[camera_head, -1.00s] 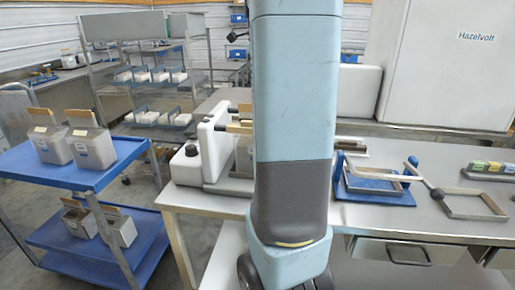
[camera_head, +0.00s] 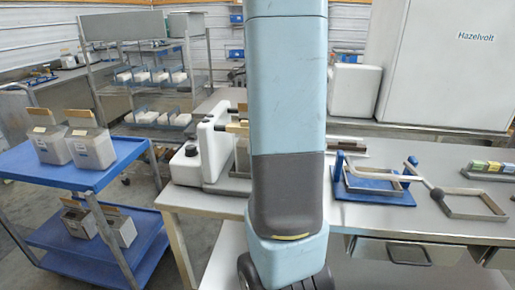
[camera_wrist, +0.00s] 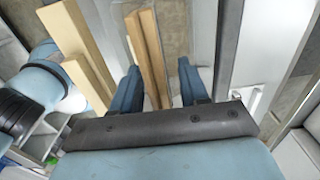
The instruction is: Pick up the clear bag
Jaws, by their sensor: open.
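My gripper (camera_wrist: 158,68) is open in the wrist view, its two blue fingers pointing up the picture. Upright tan wooden strips (camera_wrist: 152,45) lie between the fingers, and I see no contact with them. A pale, see-through-looking area (camera_wrist: 186,35) borders the strips near the right finger; I cannot tell whether it is the clear bag. No clear bag can be picked out with certainty in the head view.
Other wooden strips (camera_wrist: 82,45) stand left of the fingers. In the head view, a blue cart (camera_head: 60,170) with grey bins is at left. A white machine (camera_head: 208,148), a blue tray frame (camera_head: 372,184) and a metal frame (camera_head: 475,205) sit on the bench (camera_head: 428,226).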

